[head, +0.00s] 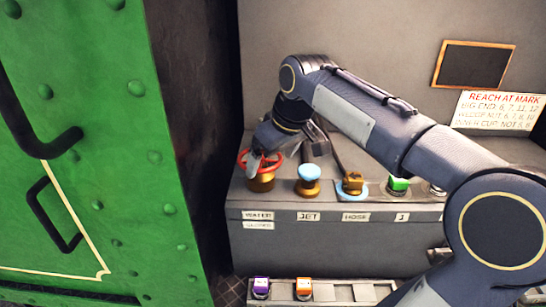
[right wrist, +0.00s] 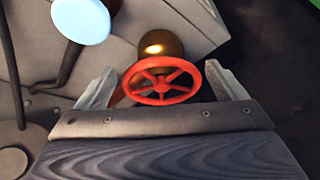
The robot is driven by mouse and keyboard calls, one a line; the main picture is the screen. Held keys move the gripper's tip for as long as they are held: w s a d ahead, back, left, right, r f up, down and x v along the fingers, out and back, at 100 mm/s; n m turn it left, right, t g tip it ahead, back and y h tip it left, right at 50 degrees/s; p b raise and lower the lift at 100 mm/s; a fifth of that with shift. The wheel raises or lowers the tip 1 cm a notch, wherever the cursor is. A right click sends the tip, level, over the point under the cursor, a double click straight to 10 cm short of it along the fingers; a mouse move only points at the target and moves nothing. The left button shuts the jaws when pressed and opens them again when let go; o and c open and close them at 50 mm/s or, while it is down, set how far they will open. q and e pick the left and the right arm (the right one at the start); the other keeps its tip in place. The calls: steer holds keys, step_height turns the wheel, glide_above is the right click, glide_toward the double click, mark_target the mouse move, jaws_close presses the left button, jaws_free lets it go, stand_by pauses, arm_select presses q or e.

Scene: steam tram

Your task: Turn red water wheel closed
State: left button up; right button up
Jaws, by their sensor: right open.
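The red water wheel (head: 243,160) is a small spoked handwheel on a brass body, at the left end of the grey bench in the head view. In the right wrist view the red wheel (right wrist: 160,97) sits between the two fingers, with its brass body (right wrist: 160,46) behind it. My right gripper (head: 258,160) is open at the wheel, one finger on each side of it; I cannot tell whether the fingers touch the rim. In the head view the gripper hides part of the wheel. My left gripper is not in view.
A green riveted panel (head: 110,150) is close on the left. A lower rack (head: 345,291) holds purple and orange blocks.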

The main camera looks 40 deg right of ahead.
steer(key=v, duration=0.7)
steer(key=shift+r, duration=0.35)
steer(key=shift+s, duration=0.15)
